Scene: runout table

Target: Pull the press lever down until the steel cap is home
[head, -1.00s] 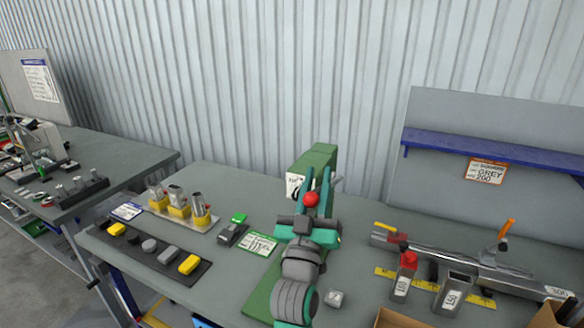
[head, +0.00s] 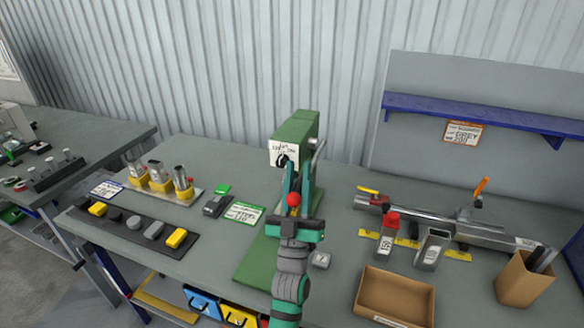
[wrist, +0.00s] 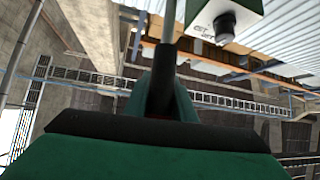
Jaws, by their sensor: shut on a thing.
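The green press (head: 296,128) stands at the middle of the table, with a white label and a black dial on its head. The dial also shows at the top of the wrist view (wrist: 225,24). The press lever ends in a red ball (head: 294,199), now well below the head. My gripper (head: 294,218) is shut on the lever near that ball, in front of the press. In the wrist view the lever's rod (wrist: 168,30) rises from between my fingers. I cannot make out the steel cap; my arm and gripper cover the middle of the press.
Further right are a cardboard tray (head: 395,294), square tubes and a long steel fixture (head: 460,226). Left are a dark strip (head: 137,232) of coloured pieces and several yellow holders.

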